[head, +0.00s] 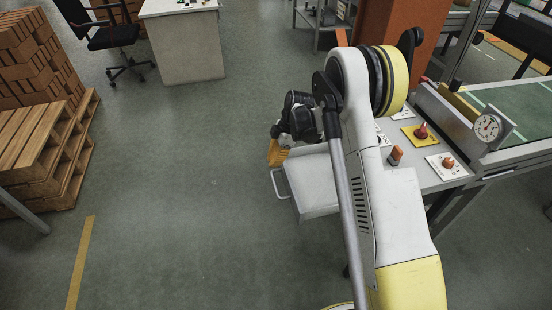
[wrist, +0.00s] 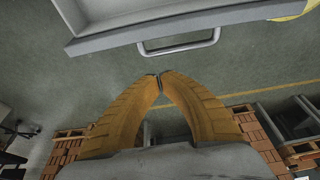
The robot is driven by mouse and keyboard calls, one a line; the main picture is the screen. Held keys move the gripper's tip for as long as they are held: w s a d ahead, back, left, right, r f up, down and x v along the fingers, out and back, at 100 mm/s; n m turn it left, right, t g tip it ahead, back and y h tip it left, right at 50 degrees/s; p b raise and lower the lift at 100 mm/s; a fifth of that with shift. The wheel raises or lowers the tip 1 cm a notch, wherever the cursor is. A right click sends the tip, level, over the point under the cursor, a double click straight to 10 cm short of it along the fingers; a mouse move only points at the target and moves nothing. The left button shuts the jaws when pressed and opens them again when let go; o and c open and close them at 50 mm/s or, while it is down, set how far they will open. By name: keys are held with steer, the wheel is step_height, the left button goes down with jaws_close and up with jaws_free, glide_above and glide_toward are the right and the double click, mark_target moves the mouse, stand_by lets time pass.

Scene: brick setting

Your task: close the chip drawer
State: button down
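The chip drawer (head: 310,180) is a light grey box that sticks out to the left from under the workbench in the head view. Its bar handle (head: 279,184) is on its left end. In the wrist view the drawer (wrist: 150,22) is at the top edge, and the handle (wrist: 180,42) is just below it. My gripper (wrist: 159,77) has orange-yellow fingers with the tips together and nothing between them. Its tips are apart from the handle in the picture. In the head view my gripper (head: 276,153) is at the drawer's far left corner. My arm hides part of the drawer and bench.
The workbench (head: 452,181) bears a red knob on a yellow plate (head: 421,132), another knob plate (head: 446,165) and a round gauge (head: 487,128). Wooden pallets (head: 40,150) and bricks (head: 30,55) stand at left. The floor (head: 170,200) left of the drawer is clear.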

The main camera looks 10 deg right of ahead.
mark_target(279, 170)
steer(key=f+b, duration=0.1)
steer(key=f, duration=0.1)
steer(key=d+f+b, duration=0.1)
steer(key=f+b, duration=0.1)
steer(key=f, duration=0.1)
steer(key=shift+d+f, duration=0.15)
steer(key=shift+f, duration=0.05)
steer(key=shift+d+r, duration=0.15)
steer(key=shift+d, duration=0.3)
steer(key=d, duration=1.9)
steer(key=shift+a, duration=0.1)
